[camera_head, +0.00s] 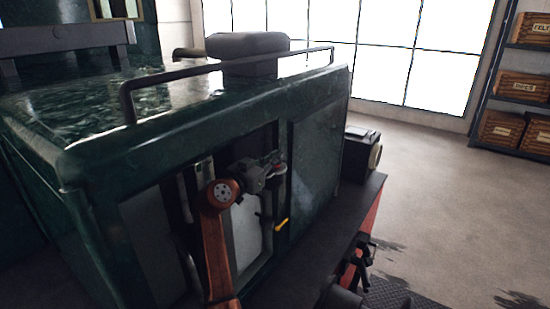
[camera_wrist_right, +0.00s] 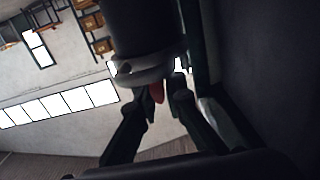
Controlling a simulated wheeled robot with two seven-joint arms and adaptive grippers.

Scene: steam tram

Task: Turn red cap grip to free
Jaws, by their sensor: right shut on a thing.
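In the head view my right arm reaches into an opening in the side of the dark green tram body (camera_head: 130,150). My right gripper (camera_head: 274,170) is at the upper right of this opening. The red cap grip (camera_head: 281,168) shows as a small red patch at its fingertips. In the wrist view, the two dark fingers of my right gripper (camera_wrist_right: 163,92) close in on either side of the red grip (camera_wrist_right: 157,94). A pale ring (camera_wrist_right: 145,70) and a dark cylinder (camera_wrist_right: 140,28) are just beyond it. The cap's turn angle cannot be made out. My left gripper is not in view.
A yellow handle (camera_head: 282,224) is below the gripper, inside the opening. Pipes run down the opening's left side. A metal rail (camera_head: 230,67) runs along the tram's top edge. Shelves with wooden crates (camera_head: 523,86) stand far right. The floor (camera_head: 450,200) between is mostly clear.

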